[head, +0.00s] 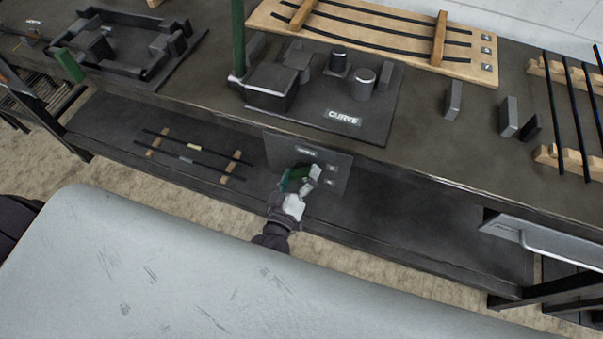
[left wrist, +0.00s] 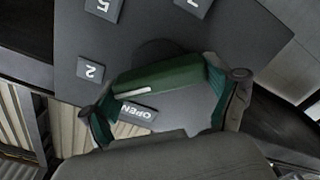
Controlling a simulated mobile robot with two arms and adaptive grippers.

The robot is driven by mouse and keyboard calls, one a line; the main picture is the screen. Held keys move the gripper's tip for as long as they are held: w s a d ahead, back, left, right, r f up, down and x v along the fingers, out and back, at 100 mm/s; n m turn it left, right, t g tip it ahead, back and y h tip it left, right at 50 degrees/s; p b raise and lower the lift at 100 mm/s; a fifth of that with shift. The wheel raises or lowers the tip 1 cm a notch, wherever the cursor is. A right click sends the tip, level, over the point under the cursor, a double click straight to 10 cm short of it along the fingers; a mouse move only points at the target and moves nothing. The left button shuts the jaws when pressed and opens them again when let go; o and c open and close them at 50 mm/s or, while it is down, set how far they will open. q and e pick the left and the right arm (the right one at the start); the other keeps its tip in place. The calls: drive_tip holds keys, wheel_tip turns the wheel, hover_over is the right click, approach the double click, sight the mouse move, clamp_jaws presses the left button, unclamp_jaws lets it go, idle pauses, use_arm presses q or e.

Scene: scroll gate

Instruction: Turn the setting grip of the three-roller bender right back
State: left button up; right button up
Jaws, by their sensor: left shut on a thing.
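The three-roller bender (head: 335,100), a dark base with round rollers and a CURVE label, stands on the bench. Its setting panel (head: 335,172) hangs at the bench front. The green setting grip (head: 291,181) sits on this panel, partly hidden by my left gripper (head: 304,178). In the left wrist view, the green grip (left wrist: 158,84) with a white line lies across between the fingers of my left gripper (left wrist: 165,108), which is shut on it. Labels 5, 2 and OPEN (left wrist: 138,111) show on the panel around it. My right gripper is not in view.
A green upright post (head: 238,38) stands at the bender's left. A wooden board (head: 375,37) with curved black rods lies behind it. Another dark fixture (head: 115,48) is at the far left. Black rods lie on the lower shelf (head: 110,128). A pale surface fills the front.

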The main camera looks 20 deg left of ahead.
use_arm(q)
drive_tip(key=n, duration=0.1)
drive_tip(key=n+b, duration=0.1)
drive_tip(key=n, duration=0.2)
drive_tip(key=shift+f+n, duration=0.25)
drive_tip(key=shift+n, duration=0.05)
drive_tip(key=n+b, duration=0.2)
drive_tip(key=n, duration=0.2)
drive_tip(key=shift+n, duration=0.3)
drive_tip(key=o, duration=0.9)
drive_tip(key=shift+a, duration=0.1)
drive_tip(key=s, duration=1.2)
drive_tip(key=shift+a, duration=0.2)
